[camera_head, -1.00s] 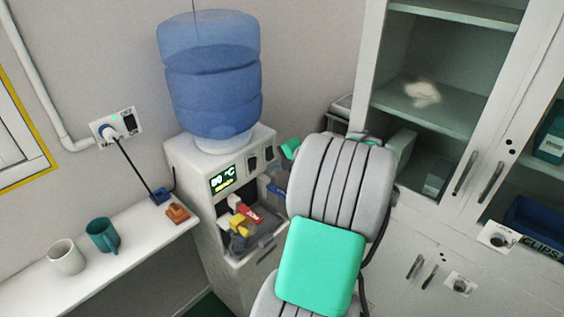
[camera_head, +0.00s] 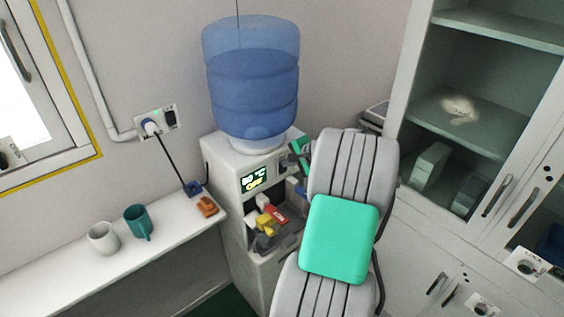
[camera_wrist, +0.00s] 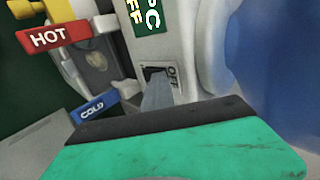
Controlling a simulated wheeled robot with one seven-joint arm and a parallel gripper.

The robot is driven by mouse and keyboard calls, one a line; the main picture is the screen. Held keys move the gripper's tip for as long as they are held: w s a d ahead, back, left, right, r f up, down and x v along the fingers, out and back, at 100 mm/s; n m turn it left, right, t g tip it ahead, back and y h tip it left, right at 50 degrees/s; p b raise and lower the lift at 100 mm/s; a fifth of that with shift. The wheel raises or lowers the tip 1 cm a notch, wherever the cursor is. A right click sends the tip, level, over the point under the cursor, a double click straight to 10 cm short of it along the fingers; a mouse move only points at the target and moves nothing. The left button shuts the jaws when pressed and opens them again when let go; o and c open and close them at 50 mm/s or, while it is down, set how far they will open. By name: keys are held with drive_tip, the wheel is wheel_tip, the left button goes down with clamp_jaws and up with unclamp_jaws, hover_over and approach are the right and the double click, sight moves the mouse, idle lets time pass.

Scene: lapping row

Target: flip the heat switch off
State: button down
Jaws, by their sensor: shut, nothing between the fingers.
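The display (camera_head: 254,179) on the water dispenser (camera_head: 226,160) reads about 80 °C in the head view, with a yellow line below.
Red HOT (camera_wrist: 48,38) and blue COLD (camera_wrist: 92,107) tap levers stand beside the panel. A blue water bottle (camera_head: 250,85) tops the dispenser. A shelf (camera_head: 75,268) with two mugs is at left, a glass-fronted cabinet (camera_head: 410,95) at right.

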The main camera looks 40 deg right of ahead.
drive_tip(key=shift+s+r+p, duration=0.15)
drive_tip(key=shift+r+p, duration=0.5)
drive_tip(key=shift+r, duration=0.1)
drive_tip(key=v, duration=1.3)
drive_tip(key=shift+s+f+b, duration=0.2)
drive_tip(key=shift+s+b, duration=0.1)
